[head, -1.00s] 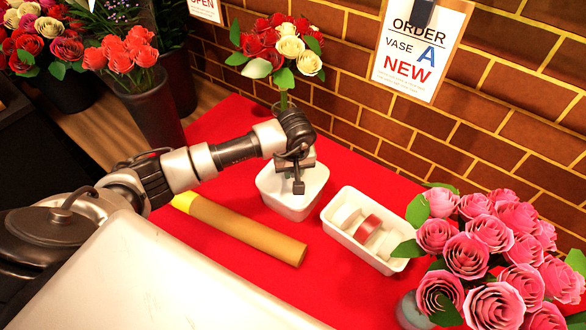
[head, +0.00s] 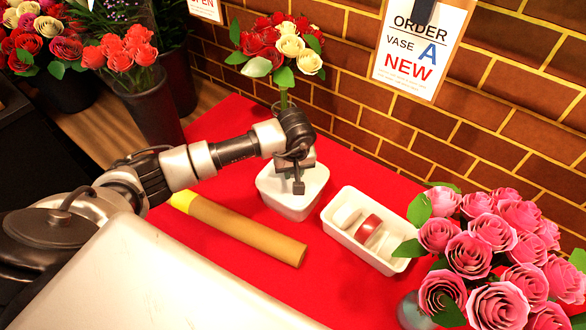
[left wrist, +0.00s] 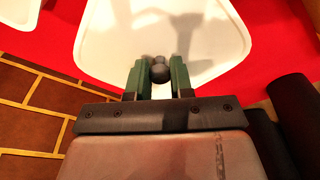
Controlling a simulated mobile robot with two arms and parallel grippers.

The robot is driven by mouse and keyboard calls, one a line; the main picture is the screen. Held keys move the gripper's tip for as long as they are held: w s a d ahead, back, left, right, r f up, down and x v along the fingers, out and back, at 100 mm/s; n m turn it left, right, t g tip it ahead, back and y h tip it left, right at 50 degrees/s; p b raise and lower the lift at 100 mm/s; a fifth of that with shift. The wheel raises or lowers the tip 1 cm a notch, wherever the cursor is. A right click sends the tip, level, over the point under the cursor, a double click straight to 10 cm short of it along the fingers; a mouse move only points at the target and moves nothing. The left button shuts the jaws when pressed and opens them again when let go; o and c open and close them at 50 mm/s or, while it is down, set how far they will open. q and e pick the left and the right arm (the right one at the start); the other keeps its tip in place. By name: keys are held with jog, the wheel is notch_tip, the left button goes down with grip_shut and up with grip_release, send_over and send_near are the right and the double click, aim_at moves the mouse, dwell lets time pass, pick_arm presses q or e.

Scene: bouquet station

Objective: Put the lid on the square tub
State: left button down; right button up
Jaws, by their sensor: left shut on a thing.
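The white square tub (head: 290,209) stands on the red table near the back wall. My left gripper (head: 298,180) is directly above it, pointing down. In the left wrist view my left gripper (left wrist: 160,72) is shut on the dark round knob of the white lid (left wrist: 110,38), with a green fingertip on each side. The lid (head: 270,180) is at the top of the tub in the head view. My gripper hides part of it, and I cannot tell whether it is fully seated. My right gripper is not in view.
A white tray (head: 336,231) with white and red rolls stands right of the tub. A brown paper roll (head: 245,230) lies in front. A small bouquet (head: 283,48) stands behind and pink roses (head: 490,250) stand at right. The brick wall (head: 400,130) bounds the back.

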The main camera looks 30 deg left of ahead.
pick_arm(q)
jog(key=shift+b, duration=0.3)
dwell(0.6)
jog(key=shift+c, duration=2.2)
grip_release()
jog(key=shift+r+p, duration=1.95)
jog(key=shift+r, duration=1.55)
grip_shut()
